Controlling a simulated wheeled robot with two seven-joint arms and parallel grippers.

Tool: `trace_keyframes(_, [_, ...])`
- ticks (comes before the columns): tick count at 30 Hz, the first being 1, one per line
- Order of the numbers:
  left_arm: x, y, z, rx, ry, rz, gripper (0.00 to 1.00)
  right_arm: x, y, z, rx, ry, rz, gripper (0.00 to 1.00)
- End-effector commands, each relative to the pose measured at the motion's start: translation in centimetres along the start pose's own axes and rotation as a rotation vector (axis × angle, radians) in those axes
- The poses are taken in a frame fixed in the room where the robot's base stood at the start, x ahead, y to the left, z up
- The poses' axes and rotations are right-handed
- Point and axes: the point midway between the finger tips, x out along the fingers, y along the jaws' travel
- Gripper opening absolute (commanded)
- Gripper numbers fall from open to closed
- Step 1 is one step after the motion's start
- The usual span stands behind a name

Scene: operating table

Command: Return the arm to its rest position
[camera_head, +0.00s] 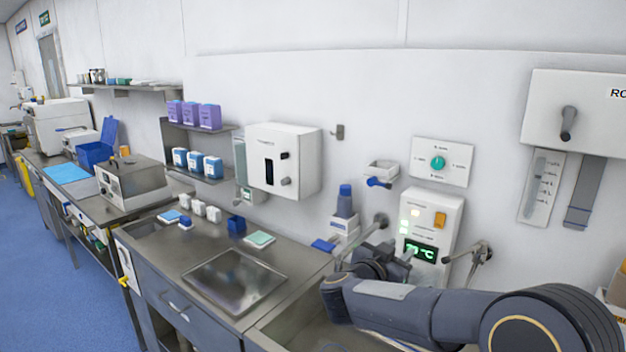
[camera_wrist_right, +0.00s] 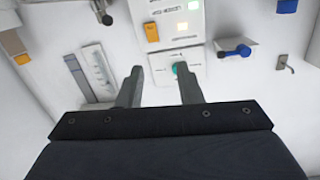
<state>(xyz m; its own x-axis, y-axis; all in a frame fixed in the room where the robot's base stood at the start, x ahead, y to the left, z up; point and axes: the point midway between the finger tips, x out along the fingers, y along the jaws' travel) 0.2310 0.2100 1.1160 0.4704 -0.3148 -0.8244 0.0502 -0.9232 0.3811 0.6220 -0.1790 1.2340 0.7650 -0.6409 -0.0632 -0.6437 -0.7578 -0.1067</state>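My right arm (camera_head: 420,312) comes in from the lower right of the head view and reaches over the sink area. Its gripper (camera_head: 396,262) is in front of the white control box with the green display (camera_head: 420,250). In the right wrist view the gripper (camera_wrist_right: 158,76) has its two fingers apart with nothing between them. The wall panel with the green knob (camera_wrist_right: 181,69) shows beyond the fingertips. I cannot tell whether the gripper touches the box. My left gripper is in neither view.
Wall taps (camera_head: 480,252) stand close to the gripper. A blue-capped bottle (camera_head: 345,202) is at its left. A white wall box (camera_head: 283,160) hangs above.

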Motion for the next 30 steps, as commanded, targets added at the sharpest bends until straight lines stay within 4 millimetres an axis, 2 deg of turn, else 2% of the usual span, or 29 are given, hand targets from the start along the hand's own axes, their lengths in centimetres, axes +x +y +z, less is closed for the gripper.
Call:
trace_keyframes(4, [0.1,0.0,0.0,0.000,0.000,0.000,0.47,1.2,1.2,-2.9,0.111,-0.042,-0.196,0.33])
trace_keyframes(7, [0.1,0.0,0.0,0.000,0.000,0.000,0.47,0.6,2.5,-4.7,0.180,-0.101,-0.377,0.33])
trace_keyframes(10, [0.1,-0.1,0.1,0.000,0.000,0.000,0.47,-2.1,4.7,-5.7,0.220,-0.205,-0.580,0.33])
trace_keyframes(12, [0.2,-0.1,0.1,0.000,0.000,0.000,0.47,-5.2,6.6,-5.4,0.218,-0.300,-0.707,0.33])
trace_keyframes(14, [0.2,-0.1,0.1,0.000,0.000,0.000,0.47,-8.2,8.8,-4.5,0.199,-0.395,-0.792,0.33])
trace_keyframes(16, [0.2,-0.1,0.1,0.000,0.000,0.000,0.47,-12.1,11.7,-2.5,0.155,-0.524,-0.862,0.33])
trace_keyframes(18, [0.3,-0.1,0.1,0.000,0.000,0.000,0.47,-15.7,14.8,0.0,0.101,-0.655,-0.892,0.33])
trace_keyframes(21, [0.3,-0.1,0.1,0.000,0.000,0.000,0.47,-20.1,19.3,3.8,0.022,-0.831,-0.878,0.33])
trace_keyframes(24, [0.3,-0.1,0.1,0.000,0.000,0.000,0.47,-23.2,23.2,6.9,-0.044,-0.974,-0.827,0.33])
trace_keyframes(27, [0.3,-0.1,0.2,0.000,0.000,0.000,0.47,-25.4,26.0,9.2,-0.091,-1.075,-0.770,0.33])
trace_keyframes(30, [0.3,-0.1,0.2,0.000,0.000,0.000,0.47,-26.7,27.7,10.5,-0.118,-1.134,-0.731,0.33])
